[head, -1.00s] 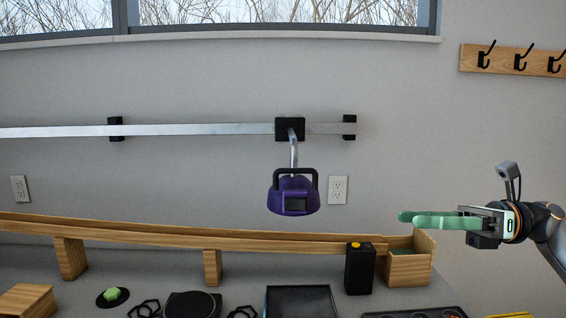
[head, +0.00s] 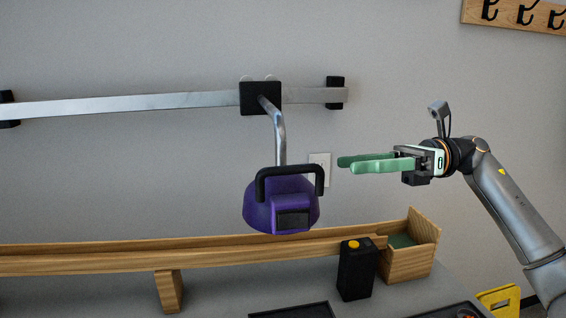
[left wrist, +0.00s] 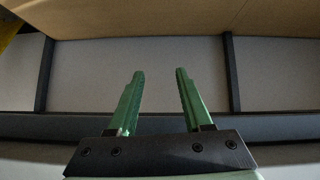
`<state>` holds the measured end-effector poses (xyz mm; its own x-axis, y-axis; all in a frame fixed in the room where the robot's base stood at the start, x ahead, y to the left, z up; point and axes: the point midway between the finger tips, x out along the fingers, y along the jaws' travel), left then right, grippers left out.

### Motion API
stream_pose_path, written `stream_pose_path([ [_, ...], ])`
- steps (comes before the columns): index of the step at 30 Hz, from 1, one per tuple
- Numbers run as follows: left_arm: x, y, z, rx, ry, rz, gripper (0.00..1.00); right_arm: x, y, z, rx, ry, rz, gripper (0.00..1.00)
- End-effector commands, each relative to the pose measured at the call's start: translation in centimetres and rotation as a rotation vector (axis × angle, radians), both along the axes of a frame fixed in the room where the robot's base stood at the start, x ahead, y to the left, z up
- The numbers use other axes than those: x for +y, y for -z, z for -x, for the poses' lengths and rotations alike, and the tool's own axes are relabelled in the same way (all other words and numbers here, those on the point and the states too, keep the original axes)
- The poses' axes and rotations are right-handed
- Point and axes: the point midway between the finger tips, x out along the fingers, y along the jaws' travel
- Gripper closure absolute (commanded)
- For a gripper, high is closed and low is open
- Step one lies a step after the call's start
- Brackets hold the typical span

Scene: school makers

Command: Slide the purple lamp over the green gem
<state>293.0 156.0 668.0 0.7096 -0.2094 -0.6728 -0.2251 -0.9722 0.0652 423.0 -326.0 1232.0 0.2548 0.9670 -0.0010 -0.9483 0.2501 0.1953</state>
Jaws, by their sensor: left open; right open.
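The purple lamp (head: 262,212) hangs from a bent metal arm under a black slider block (head: 260,97) on a wall rail (head: 170,106). It has a black handle (head: 290,174) on top and a dark panel on its front. My right gripper (head: 340,163) is to the right of the lamp, fingers pointing left, open and empty, apart from the handle. The green gem is not in the head view now. My left gripper (left wrist: 160,75) shows only in the left wrist view, open with nothing between its fingers.
Below the lamp a long wooden ramp (head: 90,262) runs to a wooden box (head: 408,262). A black box with a yellow button (head: 356,272) stands beside it. A black tray (head: 295,311) and a yellow object (head: 500,300) are at the bottom edge. The wall rail's end bracket (head: 335,92) is right of the slider.

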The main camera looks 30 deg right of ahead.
Motion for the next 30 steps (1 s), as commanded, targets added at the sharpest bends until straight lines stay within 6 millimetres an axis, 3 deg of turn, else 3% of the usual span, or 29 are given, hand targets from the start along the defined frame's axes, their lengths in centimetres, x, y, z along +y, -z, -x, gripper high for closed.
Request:
stream_pose_path([
  [15,1.4,-1.9,0.6,-0.004,-0.026,-0.015,0.5,9.4,-0.3,-2.4,-0.001,-0.004,-0.001,0.53],
  [21,1.4,-2.2,0.6,-0.003,-0.027,-0.015,0.5,10.9,-0.1,-2.8,-0.001,-0.001,-0.002,0.53],
  [30,1.2,-2.2,0.7,0.001,-0.024,-0.014,0.5,11.0,0.0,-2.8,0.0,-0.001,-0.001,0.53],
])
